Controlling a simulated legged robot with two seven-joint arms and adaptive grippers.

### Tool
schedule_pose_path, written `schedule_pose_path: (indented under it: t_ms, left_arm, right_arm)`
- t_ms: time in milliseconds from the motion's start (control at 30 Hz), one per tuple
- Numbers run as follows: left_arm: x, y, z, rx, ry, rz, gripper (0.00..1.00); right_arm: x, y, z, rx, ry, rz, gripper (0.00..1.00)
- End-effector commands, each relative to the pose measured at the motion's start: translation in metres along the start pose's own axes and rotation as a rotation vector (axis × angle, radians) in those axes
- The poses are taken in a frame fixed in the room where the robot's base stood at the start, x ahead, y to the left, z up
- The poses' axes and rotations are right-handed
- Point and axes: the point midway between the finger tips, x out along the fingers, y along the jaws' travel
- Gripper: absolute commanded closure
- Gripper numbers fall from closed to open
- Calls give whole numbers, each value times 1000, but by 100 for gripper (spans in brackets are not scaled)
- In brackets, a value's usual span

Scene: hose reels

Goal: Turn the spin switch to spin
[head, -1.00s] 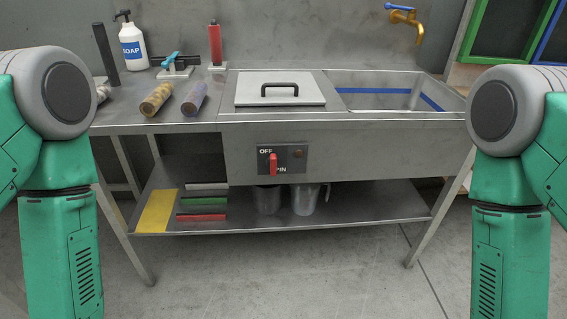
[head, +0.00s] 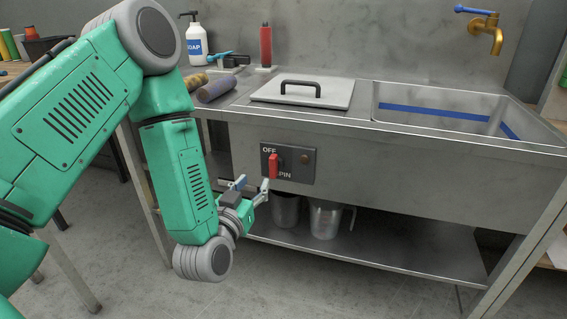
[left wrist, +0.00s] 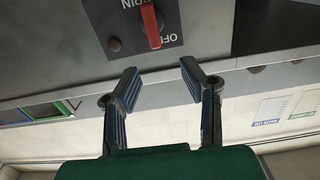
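The spin switch is a red lever (head: 273,166) on a dark panel (head: 291,176) on the front of the steel sink unit. "OFF" is printed above it and "SPIN" beside its lower end, partly covered by the lever. The lever stands roughly upright. My left gripper (head: 251,187) is just below and left of the lever, fingers apart and empty. In the left wrist view the picture is upside down; the open left gripper (left wrist: 161,80) faces the panel, with the red lever (left wrist: 151,27) beyond the fingertips, not between them. My right gripper is out of view.
A round brown button (head: 305,159) sits right of the lever. Metal jugs (head: 326,219) stand on the lower shelf (head: 380,249) under the panel. A lidded compartment (head: 330,95) and a basin (head: 440,115) are on top. The panel front is unobstructed.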

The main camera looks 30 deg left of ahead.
Motion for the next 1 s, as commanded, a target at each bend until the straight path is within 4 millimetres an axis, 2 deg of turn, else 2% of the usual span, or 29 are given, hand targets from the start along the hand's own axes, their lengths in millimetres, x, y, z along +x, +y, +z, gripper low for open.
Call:
schedule_pose_path:
  t_ms: [300, 500, 700, 1000]
  left_arm:
    - [67, 9, -3, 10, 6, 0, 64]
    - [100, 6, -1, 7, 3, 1, 64]
    - [116, 5, -1, 6, 0, 2, 64]
    - [117, 8, -3, 10, -1, 2, 64]
  right_arm:
    - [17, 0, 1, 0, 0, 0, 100]
    - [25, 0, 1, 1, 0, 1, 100]
    - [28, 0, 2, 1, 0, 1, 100]
    - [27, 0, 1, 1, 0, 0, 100]
